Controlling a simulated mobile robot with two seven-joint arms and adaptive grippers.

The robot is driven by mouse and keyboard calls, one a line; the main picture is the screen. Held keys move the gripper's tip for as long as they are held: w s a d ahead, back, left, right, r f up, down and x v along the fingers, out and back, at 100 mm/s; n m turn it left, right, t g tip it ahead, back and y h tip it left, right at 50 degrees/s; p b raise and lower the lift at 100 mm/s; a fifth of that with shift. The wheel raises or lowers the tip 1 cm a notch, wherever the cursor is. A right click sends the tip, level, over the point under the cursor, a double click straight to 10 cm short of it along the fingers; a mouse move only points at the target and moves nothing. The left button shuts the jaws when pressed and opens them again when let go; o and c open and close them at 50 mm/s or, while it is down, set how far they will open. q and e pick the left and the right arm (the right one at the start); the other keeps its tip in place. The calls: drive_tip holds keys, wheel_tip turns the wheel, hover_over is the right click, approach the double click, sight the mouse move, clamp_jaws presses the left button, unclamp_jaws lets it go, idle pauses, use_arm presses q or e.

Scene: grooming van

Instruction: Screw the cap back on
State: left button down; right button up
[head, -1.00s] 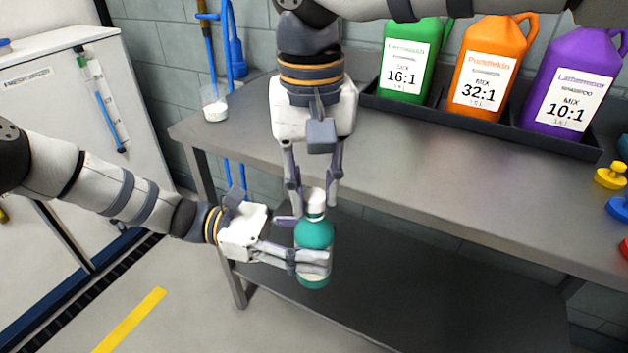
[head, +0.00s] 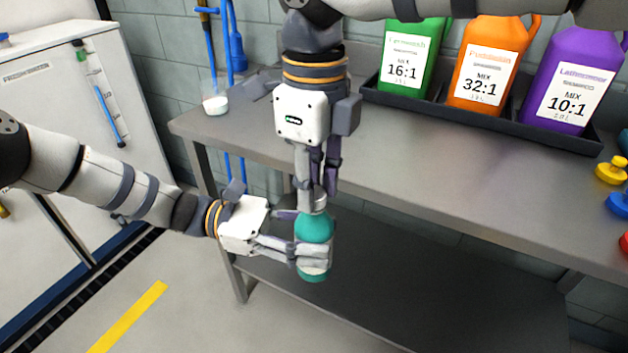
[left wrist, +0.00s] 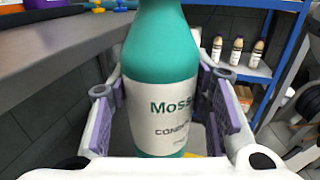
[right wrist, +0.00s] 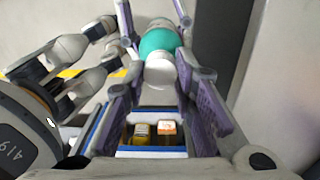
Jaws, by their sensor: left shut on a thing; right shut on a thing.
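A teal bottle (head: 314,226) with a white label is upright in front of the workbench edge. My left gripper (head: 314,255) is shut around its lower body. In the left wrist view the bottle (left wrist: 165,60) stands between the fingers, its label partly readable as "Moss". My right gripper (head: 316,195) points down from above, shut on the white cap (right wrist: 160,72) at the bottle's neck. The fingers hide most of the cap in the head view. Whether the cap's threads are engaged cannot be told.
The grey workbench (head: 420,170) lies behind the bottle. A dark tray (head: 480,125) on it holds green, orange and purple jugs. Colored caps (head: 612,170) sit at the right. A lower shelf (head: 420,290) lies below.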

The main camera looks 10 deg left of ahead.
drive_tip(key=m, duration=0.7)
drive_tip(key=shift+m, duration=0.3)
drive_tip(key=m, duration=0.7)
drive_tip(key=shift+m, duration=0.3)
drive_tip(key=m, duration=0.3)
drive_tip(key=shift+m, duration=0.3)
drive_tip(key=m, duration=1)
drive_tip(key=o, duration=0.8)
wheel_tip(320, 180, up, 12)
drive_tip(key=shift+s, duration=0.1)
